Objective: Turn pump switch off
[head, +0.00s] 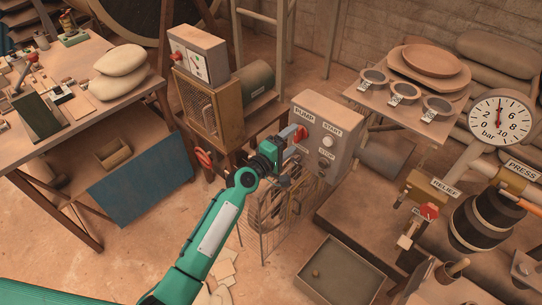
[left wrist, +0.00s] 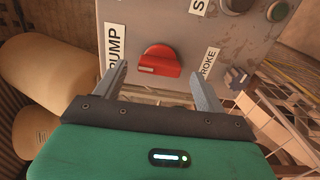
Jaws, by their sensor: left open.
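The red pump switch (left wrist: 160,58) is a rotary knob with a white mark on its grip. It sits on the grey control box (head: 330,112) beside the PUMP label (left wrist: 116,45). In the left wrist view its grip lies roughly across the picture. My left gripper (left wrist: 157,74) is open, with one fingertip on each side of the switch. I cannot tell whether either finger touches it. In the head view the left gripper (head: 291,140) is at the box's left face and partly hides the switch (head: 301,133). My right gripper is not in view.
START (head: 328,141) and STOP buttons and a STROKE knob (left wrist: 238,78) are on the same box. A wire cage stands below it. A workbench (head: 75,75) is at left. A pressure gauge (head: 499,118) and the red-handled RELIEF valve (head: 429,211) are at right.

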